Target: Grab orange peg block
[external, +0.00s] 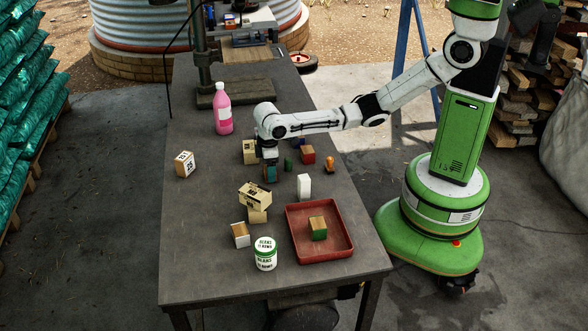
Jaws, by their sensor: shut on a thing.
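A small orange peg-shaped block (329,164) stands upright near the right edge of the table, right of the red block. My gripper (269,168) points down over the middle of the table, well to the left of the orange peg block and apart from it. It is shut on a small teal and brown block (270,175), which is partly hidden by the fingers. I cannot tell whether this block touches the table.
Close by are a yellowish block (250,150), a red block (308,154), a small green block (288,164) and a white block (304,186). A red tray (340,251) holds a green-and-wood block.

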